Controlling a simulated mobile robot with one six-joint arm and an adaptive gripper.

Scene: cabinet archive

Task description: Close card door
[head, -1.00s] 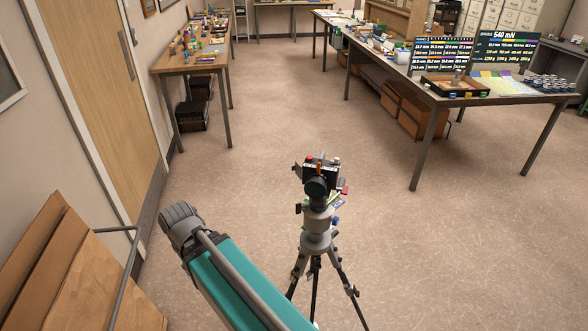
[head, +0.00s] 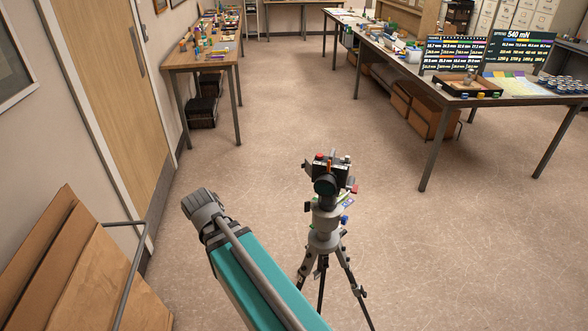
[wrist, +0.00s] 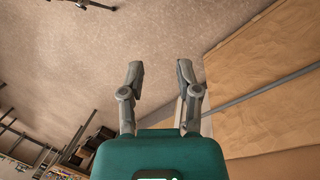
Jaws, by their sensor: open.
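A small dark camera (head: 325,172) stands upright on a grey-and-black tripod (head: 323,240) in the middle of the head view. Small coloured parts show on and beside it. The card door cannot be made out at this size, so I cannot tell its state. In the wrist view, my gripper (wrist: 157,75) is open and empty, its two grey fingers apart over bare floor. Tripod feet (wrist: 82,3) show at the top edge of that view, well away from the fingers. My teal arm is left of the tripod in the head view.
Brown panels (head: 105,285) lean in a metal rack at lower left, and also fill the right of the wrist view (wrist: 270,80). A wooden door (head: 125,100) is on the left wall. Cluttered tables (head: 205,62) stand behind. The floor around the tripod is clear.

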